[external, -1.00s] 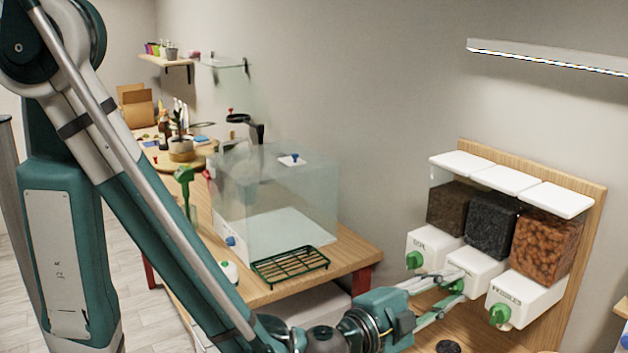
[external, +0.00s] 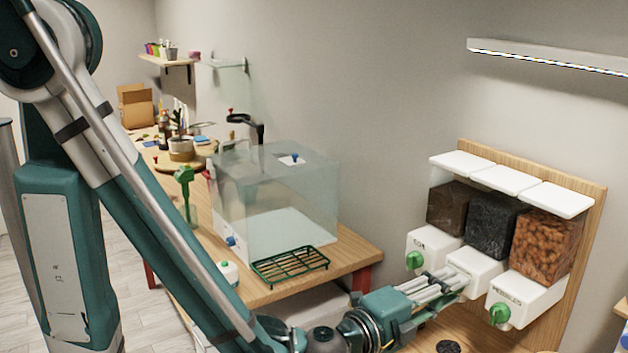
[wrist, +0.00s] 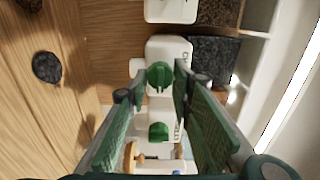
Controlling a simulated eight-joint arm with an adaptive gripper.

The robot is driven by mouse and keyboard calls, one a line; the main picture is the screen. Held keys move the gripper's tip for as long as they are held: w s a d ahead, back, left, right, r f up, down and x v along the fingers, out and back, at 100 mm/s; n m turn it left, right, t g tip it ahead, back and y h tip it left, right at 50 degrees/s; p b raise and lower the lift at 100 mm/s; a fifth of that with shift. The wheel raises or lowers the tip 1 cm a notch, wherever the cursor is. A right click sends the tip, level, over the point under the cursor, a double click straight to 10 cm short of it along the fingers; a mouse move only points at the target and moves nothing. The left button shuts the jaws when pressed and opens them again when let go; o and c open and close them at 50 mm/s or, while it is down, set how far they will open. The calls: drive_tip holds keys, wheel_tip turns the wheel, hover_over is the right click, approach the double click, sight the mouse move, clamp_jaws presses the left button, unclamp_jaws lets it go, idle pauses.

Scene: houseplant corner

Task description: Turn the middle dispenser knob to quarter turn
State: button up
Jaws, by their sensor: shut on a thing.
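The dispenser has three white boxes in a row, each under a clear bin. The middle box (external: 478,268) is under the bin of black granules (external: 492,225). In the external view my gripper (external: 462,280) is at its front, its fingers close together and hiding the middle knob. In the wrist view a green knob (wrist: 159,77) shows between the fingertips of my gripper (wrist: 157,88). My gripper is shut on the middle knob; its exact angle is hard to tell. The left knob (external: 414,260) and the right knob (external: 499,313) are clear of the fingers.
Another green knob (wrist: 159,131) shows lower in the wrist view. The dispenser has a wooden backboard (external: 582,250). A round dark thing (external: 449,347) lies on the wood below. A clear tank (external: 275,200) and a green rack (external: 290,267) stand on the bench at left.

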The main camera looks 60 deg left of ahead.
drive_tip(key=o, duration=0.9)
drive_tip(key=shift+s, duration=6)
drive_tip(key=shift+a, duration=0.1)
